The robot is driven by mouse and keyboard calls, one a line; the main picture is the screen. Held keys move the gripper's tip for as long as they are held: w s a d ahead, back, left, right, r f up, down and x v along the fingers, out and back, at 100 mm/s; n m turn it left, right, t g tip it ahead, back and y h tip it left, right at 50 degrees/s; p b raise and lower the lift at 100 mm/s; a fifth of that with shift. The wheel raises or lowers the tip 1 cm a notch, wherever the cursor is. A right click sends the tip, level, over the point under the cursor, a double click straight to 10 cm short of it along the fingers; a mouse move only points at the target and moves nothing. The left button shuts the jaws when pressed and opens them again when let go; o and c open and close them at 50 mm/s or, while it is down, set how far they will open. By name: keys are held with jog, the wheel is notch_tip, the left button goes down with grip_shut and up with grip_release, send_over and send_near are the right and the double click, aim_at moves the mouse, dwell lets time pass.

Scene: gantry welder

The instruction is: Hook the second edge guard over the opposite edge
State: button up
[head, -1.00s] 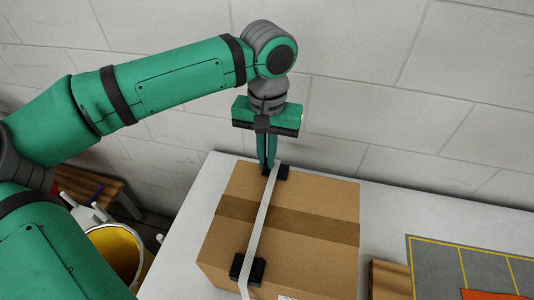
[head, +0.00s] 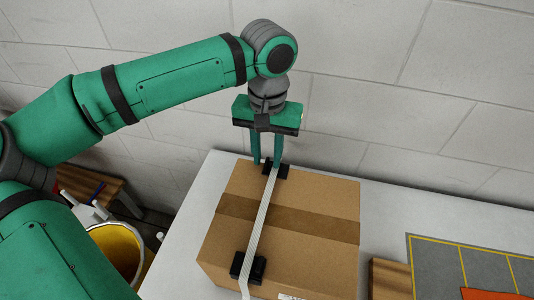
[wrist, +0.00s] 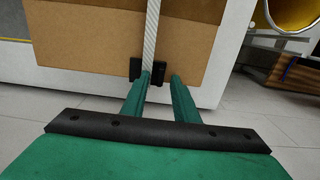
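A cardboard box (head: 325,195) lies on the pale table, with a white strap (head: 260,220) running across its top from the near to the far edge. One black edge guard (head: 259,270) sits under the strap at the near edge. The other black edge guard (head: 284,172) sits at the far edge with the strap over it; it also shows in the wrist view (wrist: 160,70). My gripper (head: 265,162) is open at the far edge guard. In the wrist view its fingers (wrist: 160,80) stand apart, close to the guard. Whether a finger touches it is unclear.
A block wall (head: 420,90) stands behind the table. At right are a wooden block (head: 389,280) and a grey mat with yellow lines (head: 433,255). A yellow bucket (head: 122,250) stands left of the table.

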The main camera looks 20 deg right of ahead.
notch_tip(320, 180, up, 11)
jog(key=shift+w+f, duration=0.15)
dwell(0.4)
